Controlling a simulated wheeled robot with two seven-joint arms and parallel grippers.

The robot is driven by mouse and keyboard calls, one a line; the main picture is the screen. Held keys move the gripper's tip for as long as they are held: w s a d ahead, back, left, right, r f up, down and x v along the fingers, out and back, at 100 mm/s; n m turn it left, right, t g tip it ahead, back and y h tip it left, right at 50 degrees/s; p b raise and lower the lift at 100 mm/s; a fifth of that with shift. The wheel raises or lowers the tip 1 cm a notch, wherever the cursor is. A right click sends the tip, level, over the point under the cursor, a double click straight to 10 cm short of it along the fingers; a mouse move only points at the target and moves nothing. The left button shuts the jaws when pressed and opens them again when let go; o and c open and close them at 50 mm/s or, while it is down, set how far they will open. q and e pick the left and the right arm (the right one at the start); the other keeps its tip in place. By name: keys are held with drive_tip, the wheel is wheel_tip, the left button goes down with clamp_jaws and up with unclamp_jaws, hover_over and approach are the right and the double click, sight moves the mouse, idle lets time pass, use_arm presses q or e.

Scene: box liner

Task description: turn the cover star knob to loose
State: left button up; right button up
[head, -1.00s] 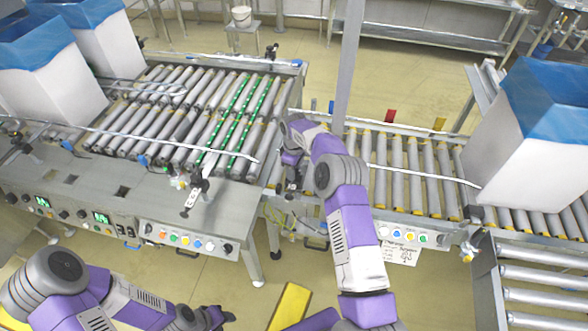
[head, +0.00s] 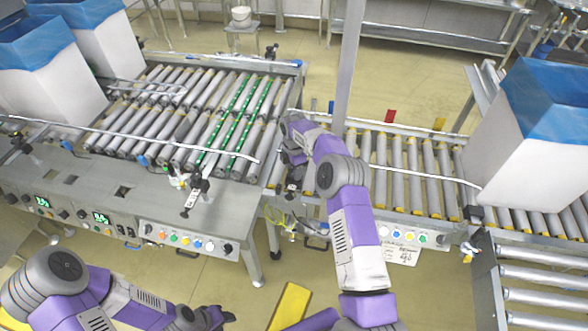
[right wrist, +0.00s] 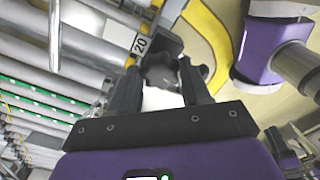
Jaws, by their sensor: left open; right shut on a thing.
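The dark star knob (right wrist: 160,74) shows in the right wrist view beside a black bracket and a scale plate (right wrist: 139,44) marked 20. My right gripper (right wrist: 157,82) has one finger on each side of the knob and is shut on it. In the head view my right gripper (head: 292,184) is at the conveyor edge below the grey post, and the knob is hidden there by the gripper and arm. My left gripper (head: 218,317) is open and empty at the bottom, over the floor in front of the machine, well apart from the knob.
The roller conveyor (head: 195,110) lies left of my right gripper, and another roller bed (head: 415,170) lies right of it. A grey post (head: 347,75) rises close behind my right arm. A button panel (head: 187,241) faces the front. A box with blue liner (head: 525,150) stands right.

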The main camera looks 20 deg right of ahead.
drive_tip(key=shift+r+n, duration=0.1)
drive_tip(key=shift+n, duration=0.8)
drive_tip(key=o, duration=1.1)
drive_tip(key=shift+c, duration=0.2)
wheel_tip(320, 180, up, 8)
drive_tip(key=shift+f+p, duration=0.25)
drive_tip(key=shift+p, duration=0.3)
